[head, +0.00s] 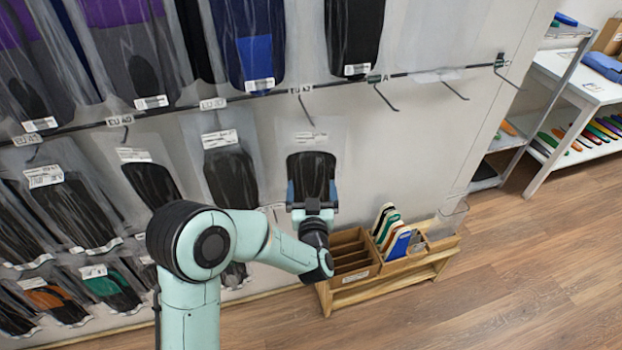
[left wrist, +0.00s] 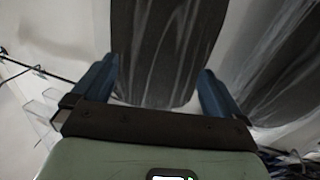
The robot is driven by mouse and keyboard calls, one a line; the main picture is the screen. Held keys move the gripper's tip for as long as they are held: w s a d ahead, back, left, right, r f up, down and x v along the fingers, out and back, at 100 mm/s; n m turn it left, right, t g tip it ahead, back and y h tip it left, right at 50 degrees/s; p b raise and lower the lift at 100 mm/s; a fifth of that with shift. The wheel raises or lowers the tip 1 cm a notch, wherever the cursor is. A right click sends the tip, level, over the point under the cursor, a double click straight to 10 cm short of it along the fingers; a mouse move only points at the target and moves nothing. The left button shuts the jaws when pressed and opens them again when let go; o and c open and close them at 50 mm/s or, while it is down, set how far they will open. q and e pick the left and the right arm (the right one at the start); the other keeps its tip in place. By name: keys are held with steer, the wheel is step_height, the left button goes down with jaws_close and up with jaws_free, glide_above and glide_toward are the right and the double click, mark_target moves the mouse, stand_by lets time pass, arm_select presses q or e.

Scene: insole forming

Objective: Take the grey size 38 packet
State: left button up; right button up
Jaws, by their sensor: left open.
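A clear packet with a dark grey insole (head: 310,168) hangs at the right end of the middle row on the wall. Its white label is too small to read, so I cannot tell its size. My left gripper (head: 312,190) is open at the lower part of this packet, with one blue finger on each side. In the left wrist view the dark insole (left wrist: 165,50) shows between the two spread fingers of the left gripper (left wrist: 157,88). I cannot tell whether the fingers touch the packet. My right gripper is not in view.
Another dark packet (head: 231,178) hangs close to the left. A hook rail (head: 225,101) runs above, with empty hooks to the right. A wooden box (head: 352,258) and several coloured insoles (head: 388,228) stand low on a bench below the gripper. Open floor lies to the right.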

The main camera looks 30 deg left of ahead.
arm_select(q)
steer(key=shift+x, duration=0.85)
steer(key=c, duration=0.9)
steer(key=shift+d, duration=0.1)
